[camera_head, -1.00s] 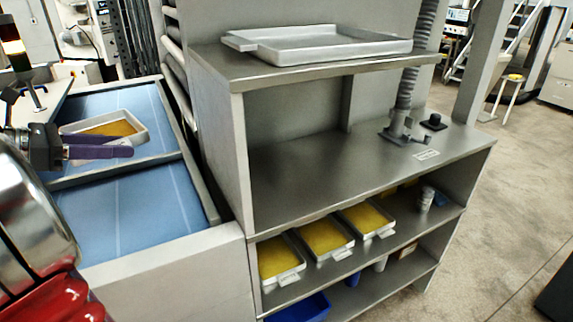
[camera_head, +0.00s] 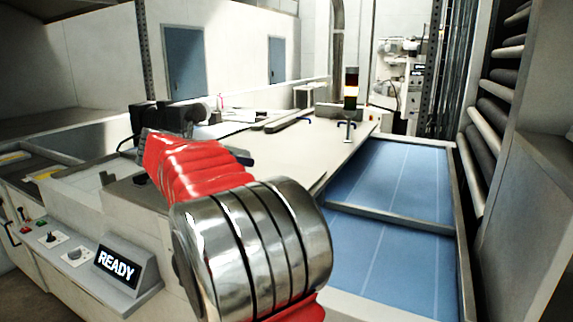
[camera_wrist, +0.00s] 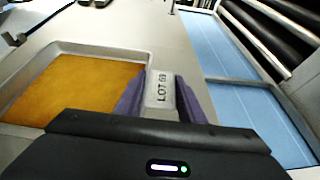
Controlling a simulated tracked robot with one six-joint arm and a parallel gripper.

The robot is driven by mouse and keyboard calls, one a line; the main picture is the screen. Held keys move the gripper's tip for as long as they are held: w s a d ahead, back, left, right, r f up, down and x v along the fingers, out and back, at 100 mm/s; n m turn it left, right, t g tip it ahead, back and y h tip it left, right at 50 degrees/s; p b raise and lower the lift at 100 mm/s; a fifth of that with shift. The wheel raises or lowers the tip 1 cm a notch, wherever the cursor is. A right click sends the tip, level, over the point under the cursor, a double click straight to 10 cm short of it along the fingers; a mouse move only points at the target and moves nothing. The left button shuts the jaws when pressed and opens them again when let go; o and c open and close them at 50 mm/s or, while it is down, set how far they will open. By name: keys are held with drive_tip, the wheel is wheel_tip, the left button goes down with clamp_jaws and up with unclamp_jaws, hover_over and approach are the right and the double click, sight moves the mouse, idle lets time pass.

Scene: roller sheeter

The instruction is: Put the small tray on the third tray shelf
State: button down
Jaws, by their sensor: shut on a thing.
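The small tray (camera_wrist: 100,54) shows at the left in the wrist view. My gripper (camera_wrist: 160,97) is shut on this tab, with a purple finger on each side. The tray's left and near parts are cut off or hidden by the gripper body. In the head view my red and metal arm fills the middle, and I cannot clearly make out the fingers or the tray. The tray shelves are not clearly in view.
A blue-topped bed (camera_head: 385,220) with a raised rim lies at the right. A rack of rollers (camera_head: 490,130) and a grey panel (camera_head: 535,220) stand beyond it. A pale table (camera_head: 300,145) lies behind my arm. A "READY" sign (camera_head: 117,264) stands on the machine front.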

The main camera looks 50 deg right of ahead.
drive_tip(key=w+a+n+t, duration=0.1)
drive_tip(key=w+a, duration=0.2)
drive_tip(key=a, duration=0.1)
drive_tip(key=w+a+f+n+t+y, duration=0.1)
drive_tip(key=w+a+n+t, duration=0.1)
drive_tip(key=w+a, duration=0.1)
drive_tip(key=w+a+n+t, duration=0.1)
drive_tip(key=w+a+t, duration=0.1)
drive_tip(key=w+a, duration=0.2)
drive_tip(key=shift+a+f+n+y, duration=0.2)
drive_tip(key=shift+a+n+y, duration=0.15)
drive_tip(key=shift+a, duration=0.5)
drive_tip(key=w+a+f+n+t+y, duration=0.2)
drive_tip(key=a+f, duration=0.1)
drive_tip(key=a, duration=0.5)
drive_tip(key=w+a+f+n+t+y, duration=0.2)
drive_tip(key=a+f+n, duration=0.15)
drive_tip(key=a, duration=0.55)
drive_tip(key=s+a+f+n+t+y, duration=0.2)
drive_tip(key=s+a+f, duration=0.4)
drive_tip(key=f, duration=0.6)
drive_tip(key=a+y, duration=0.1)
drive_tip(key=a, duration=0.1)
drive_tip(key=shift+a+n+y, duration=0.3)
drive_tip(key=shift+n+y, duration=0.05)
drive_tip(key=shift+n, duration=0.05)
